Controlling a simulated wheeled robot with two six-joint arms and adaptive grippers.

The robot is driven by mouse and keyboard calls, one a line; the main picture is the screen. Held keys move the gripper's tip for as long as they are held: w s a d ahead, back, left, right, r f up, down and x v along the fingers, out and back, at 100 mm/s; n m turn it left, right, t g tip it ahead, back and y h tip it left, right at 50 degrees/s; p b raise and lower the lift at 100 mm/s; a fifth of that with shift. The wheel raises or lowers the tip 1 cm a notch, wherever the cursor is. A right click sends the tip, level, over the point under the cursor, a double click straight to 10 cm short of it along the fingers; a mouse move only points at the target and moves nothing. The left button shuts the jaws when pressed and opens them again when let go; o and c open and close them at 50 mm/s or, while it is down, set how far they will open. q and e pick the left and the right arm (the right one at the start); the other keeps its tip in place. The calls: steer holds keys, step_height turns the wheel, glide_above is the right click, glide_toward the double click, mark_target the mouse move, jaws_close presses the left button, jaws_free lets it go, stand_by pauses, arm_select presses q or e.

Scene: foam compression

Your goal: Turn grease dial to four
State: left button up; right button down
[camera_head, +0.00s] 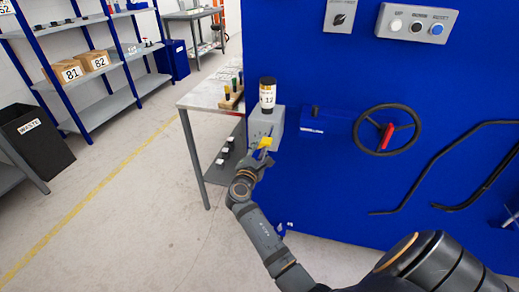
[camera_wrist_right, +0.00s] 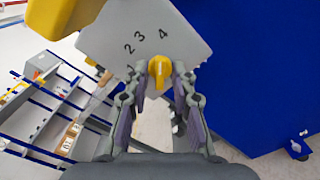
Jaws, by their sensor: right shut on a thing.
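The grey grease box (camera_head: 265,125) is mounted at the left edge of the blue machine, with a dark-topped canister (camera_head: 267,95) above it. In the right wrist view its grey dial plate (camera_wrist_right: 120,30) shows the numbers 2, 3 and 4. The yellow dial knob (camera_wrist_right: 159,72) sits below the 4, and its long side lies roughly upright towards that number. My right gripper (camera_wrist_right: 160,82) is shut on the knob, one finger on each side. In the head view my right gripper (camera_head: 263,155) is small at the box's lower front. My left gripper is out of view.
The blue machine panel (camera_head: 330,170) carries a handwheel (camera_head: 387,129), a button box (camera_head: 417,24) and bent black rails (camera_head: 450,165). A table (camera_head: 208,95) stands behind the box. Shelves (camera_head: 100,60) and a waste bin (camera_head: 35,140) are far left. The floor between is clear.

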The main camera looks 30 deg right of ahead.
steer(key=shift+f+m+b, duration=0.1)
steer(key=shift+m+b, duration=0.65)
steer(key=shift+m, duration=0.35)
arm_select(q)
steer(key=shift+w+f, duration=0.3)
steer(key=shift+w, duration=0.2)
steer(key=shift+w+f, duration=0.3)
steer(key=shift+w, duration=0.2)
arm_select(e)
steer(key=c, duration=1.4)
jaws_free()
steer(key=shift+w, duration=0.1)
steer(key=shift+c, duration=0.2)
